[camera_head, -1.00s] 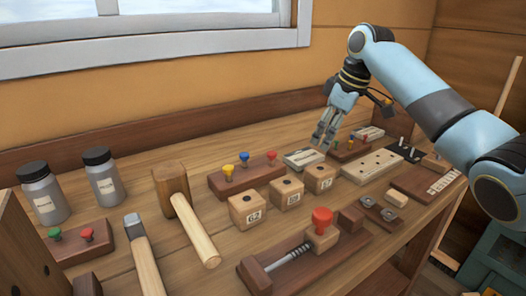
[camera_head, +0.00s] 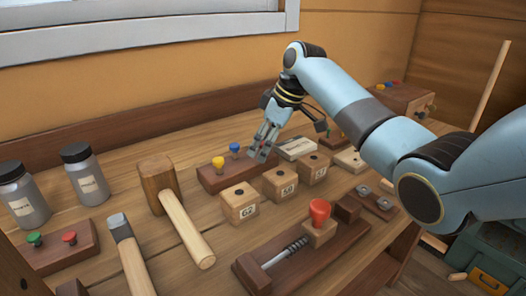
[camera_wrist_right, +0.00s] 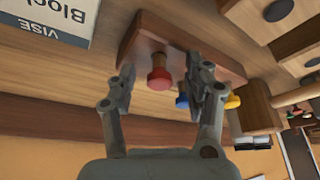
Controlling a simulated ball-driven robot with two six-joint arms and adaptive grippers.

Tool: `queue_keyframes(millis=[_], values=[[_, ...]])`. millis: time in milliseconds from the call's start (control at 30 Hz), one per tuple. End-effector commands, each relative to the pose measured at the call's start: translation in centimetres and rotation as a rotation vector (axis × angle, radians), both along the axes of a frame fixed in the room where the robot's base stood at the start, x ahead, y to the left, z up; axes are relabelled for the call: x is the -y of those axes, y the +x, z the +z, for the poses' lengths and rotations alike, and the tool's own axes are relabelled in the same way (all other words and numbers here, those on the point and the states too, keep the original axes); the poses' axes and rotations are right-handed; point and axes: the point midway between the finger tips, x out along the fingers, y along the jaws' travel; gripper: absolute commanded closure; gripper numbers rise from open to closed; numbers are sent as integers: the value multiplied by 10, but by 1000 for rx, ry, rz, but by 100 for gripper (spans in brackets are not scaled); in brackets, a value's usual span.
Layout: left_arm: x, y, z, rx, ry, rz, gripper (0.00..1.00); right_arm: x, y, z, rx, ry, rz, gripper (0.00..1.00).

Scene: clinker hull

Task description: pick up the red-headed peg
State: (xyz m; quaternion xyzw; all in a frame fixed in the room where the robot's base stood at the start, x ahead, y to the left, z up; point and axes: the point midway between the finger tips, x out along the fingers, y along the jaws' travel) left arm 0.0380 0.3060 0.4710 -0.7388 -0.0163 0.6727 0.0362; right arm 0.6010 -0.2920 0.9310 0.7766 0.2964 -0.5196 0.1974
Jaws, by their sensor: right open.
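The red-headed peg (camera_wrist_right: 159,73) stands in a dark wooden peg block (camera_wrist_right: 146,36), beside a blue-headed peg (camera_wrist_right: 182,101) and a yellow-headed one (camera_wrist_right: 232,102). In the wrist view my right gripper (camera_wrist_right: 162,85) is open, with its fingers on either side of the red head and a gap visible on each side. In the head view the right gripper (camera_head: 262,152) is at the right end of the peg block (camera_head: 212,182) and hides the red peg there. My left gripper is not in view.
Numbered wooden cubes (camera_head: 239,204) stand just in front of the block, and a labelled block (camera_head: 297,148) lies to its right. A mallet (camera_head: 180,215) lies to the left. Another block (camera_head: 60,250) holds green and red pegs.

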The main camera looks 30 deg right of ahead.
Motion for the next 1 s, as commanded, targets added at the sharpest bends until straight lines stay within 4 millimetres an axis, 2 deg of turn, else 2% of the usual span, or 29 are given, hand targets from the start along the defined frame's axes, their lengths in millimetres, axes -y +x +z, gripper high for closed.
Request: queue_keyframes(millis=[233, 600, 1000], values=[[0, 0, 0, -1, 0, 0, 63, 0, 1, -2, 0, -2, 1, 49], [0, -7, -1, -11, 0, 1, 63, 0, 1, -2, 1, -1, 0, 93], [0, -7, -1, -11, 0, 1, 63, 0, 1, 0, 1, -2, 0, 94]])
